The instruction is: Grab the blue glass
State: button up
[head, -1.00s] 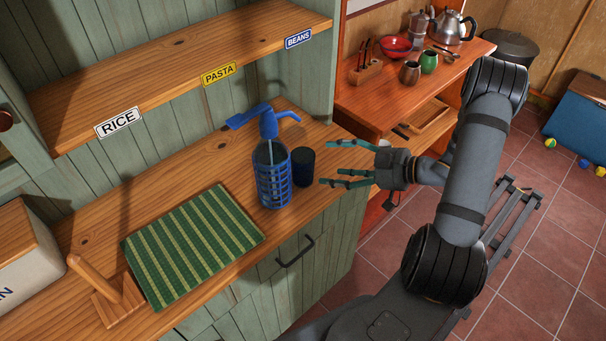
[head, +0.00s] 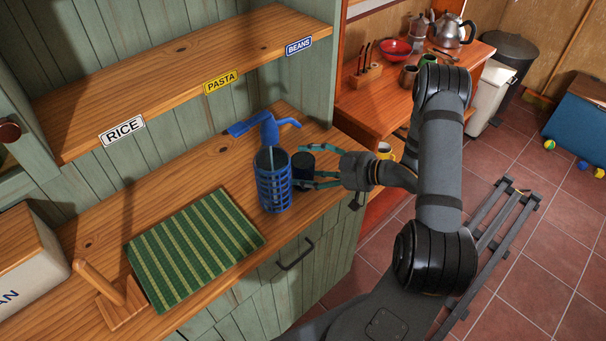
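The dark blue glass (head: 302,168) stands upright on the wooden counter, just right of a blue basket-like holder. My gripper (head: 308,167) reaches in from the right with its fingers spread to either side of the glass. One finger passes behind the glass and the other in front of its lower part. The fingers look open; whether they touch the glass cannot be told. The glass is partly covered by the front finger and the holder.
A green striped mat (head: 194,247) and a wooden stand (head: 117,298) lie further left. A shelf (head: 180,75) overhangs the counter's back.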

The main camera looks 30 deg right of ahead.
aim_at(299, 156)
jog(key=shift+c, duration=1.1)
jog(key=c, duration=0.9)
jog(key=shift+r, duration=0.15)
jog(key=shift+r, duration=1.1)
jog(key=shift+d+r+b, duration=0.25)
jog(key=shift+r+b, duration=0.1)
jog(key=shift+r, duration=0.55)
jog(key=shift+s+d+r, duration=0.6)
jog(key=shift+d+r, duration=0.5)
jog(key=shift+d, duration=0.65)
jog(key=shift+s+d+r, duration=0.65)
jog(key=shift+d+r, duration=0.45)
jog(key=shift+d, duration=0.6)
jog(key=shift+s+d+r, duration=0.6)
jog(key=shift+d+r, duration=0.5)
jog(key=shift+d, duration=0.65)
jog(key=shift+d, duration=0.1)
